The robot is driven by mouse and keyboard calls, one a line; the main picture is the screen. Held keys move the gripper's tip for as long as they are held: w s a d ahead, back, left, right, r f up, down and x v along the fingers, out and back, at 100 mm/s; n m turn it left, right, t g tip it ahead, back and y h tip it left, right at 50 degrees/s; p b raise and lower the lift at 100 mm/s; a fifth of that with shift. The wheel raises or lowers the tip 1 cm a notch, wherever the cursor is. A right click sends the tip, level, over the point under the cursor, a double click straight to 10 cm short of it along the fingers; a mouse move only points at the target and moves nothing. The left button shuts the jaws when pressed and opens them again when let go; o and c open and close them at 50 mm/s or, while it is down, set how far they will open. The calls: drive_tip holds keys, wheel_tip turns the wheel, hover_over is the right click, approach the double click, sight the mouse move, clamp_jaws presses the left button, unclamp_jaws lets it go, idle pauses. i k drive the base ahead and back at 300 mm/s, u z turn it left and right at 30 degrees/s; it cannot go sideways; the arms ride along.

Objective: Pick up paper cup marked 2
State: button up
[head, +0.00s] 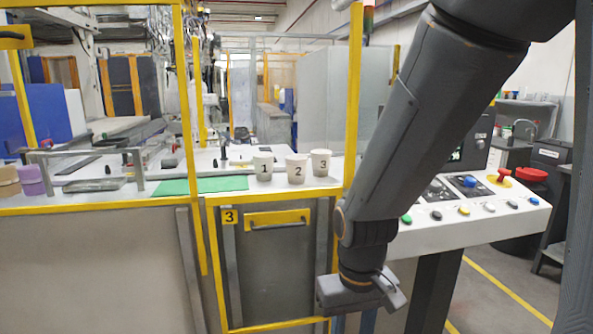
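The paper cup marked 2 (296,170) stands upright on the white worktop, near its front edge. The paper cup marked 1 (263,167) stands just to its left, and the paper cup marked 3 (321,162) stands to its right and slightly farther back. My gripper (365,302) hangs low in front of the cabinet, below and to the right of the cups, apart from all of them. Its fingers are hard to make out, so I cannot tell whether it is open.
A green mat (203,186) lies left of the cups. A yellow frame post (353,95) rises right of them, and a yellow rail runs along the worktop edge. A control panel (480,205) with buttons stands at right. Purple (31,181) and tan containers sit far left.

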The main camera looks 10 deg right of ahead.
sight(295, 164)
drive_tip(key=u, duration=0.2)
drive_tip(key=i, duration=1)
drive_tip(key=z, duration=0.45)
